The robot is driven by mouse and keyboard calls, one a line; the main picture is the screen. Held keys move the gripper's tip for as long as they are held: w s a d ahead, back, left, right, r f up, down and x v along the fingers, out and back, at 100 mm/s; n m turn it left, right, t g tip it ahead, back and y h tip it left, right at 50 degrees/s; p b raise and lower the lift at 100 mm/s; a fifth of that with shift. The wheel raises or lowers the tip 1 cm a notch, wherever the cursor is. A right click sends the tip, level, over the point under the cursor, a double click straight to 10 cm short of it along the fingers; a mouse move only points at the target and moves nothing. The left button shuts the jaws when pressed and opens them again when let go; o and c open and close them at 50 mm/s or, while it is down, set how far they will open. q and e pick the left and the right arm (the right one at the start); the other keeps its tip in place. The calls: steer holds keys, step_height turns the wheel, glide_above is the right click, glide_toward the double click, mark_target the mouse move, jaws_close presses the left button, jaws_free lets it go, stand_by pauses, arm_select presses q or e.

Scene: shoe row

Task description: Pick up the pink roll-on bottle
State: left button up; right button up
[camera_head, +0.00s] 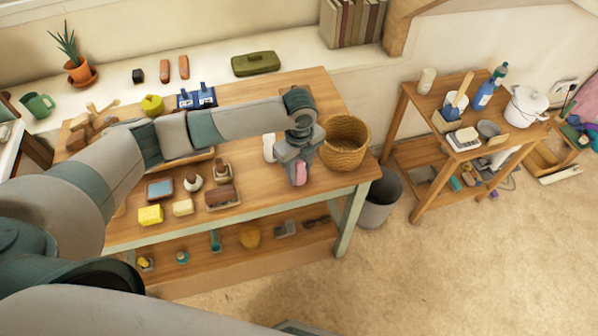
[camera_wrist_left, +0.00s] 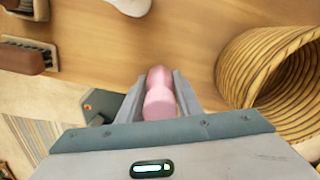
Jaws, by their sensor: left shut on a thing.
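The pink roll-on bottle (camera_head: 301,172) is between the fingers of my left gripper (camera_head: 298,172), near the right end of the wooden table. In the left wrist view the pink bottle (camera_wrist_left: 159,94) sits between the two grey fingers of my left gripper (camera_wrist_left: 160,90), which are shut on it. Its lower part is partly hidden by the gripper. I cannot tell whether the bottle touches the tabletop. My right gripper is not in view.
A wicker basket (camera_head: 344,143) stands just right of the gripper; it also shows in the left wrist view (camera_wrist_left: 240,65). A white bottle (camera_head: 268,147) stands just to the left. Brushes (camera_head: 221,196) and soaps (camera_head: 150,215) lie further left. A grey bin (camera_head: 379,200) stands beside the table.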

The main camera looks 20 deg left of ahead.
mark_target(299, 165)
arm_select(q)
steer(key=shift+r, duration=0.1)
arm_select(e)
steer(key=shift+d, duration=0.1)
arm_select(q)
steer(key=shift+w+r, duration=0.1)
steer(key=shift+r, duration=0.4)
step_height(299, 165, up, 2)
steer(key=shift+r+b, duration=0.1)
steer(key=shift+b, duration=0.55)
steer(key=s+d+r+b, duration=0.2)
steer(key=s+d+r, duration=0.5)
steer(key=s, duration=0.2)
steer(key=shift+d+r, duration=0.3)
steer(key=shift+d, duration=0.1)
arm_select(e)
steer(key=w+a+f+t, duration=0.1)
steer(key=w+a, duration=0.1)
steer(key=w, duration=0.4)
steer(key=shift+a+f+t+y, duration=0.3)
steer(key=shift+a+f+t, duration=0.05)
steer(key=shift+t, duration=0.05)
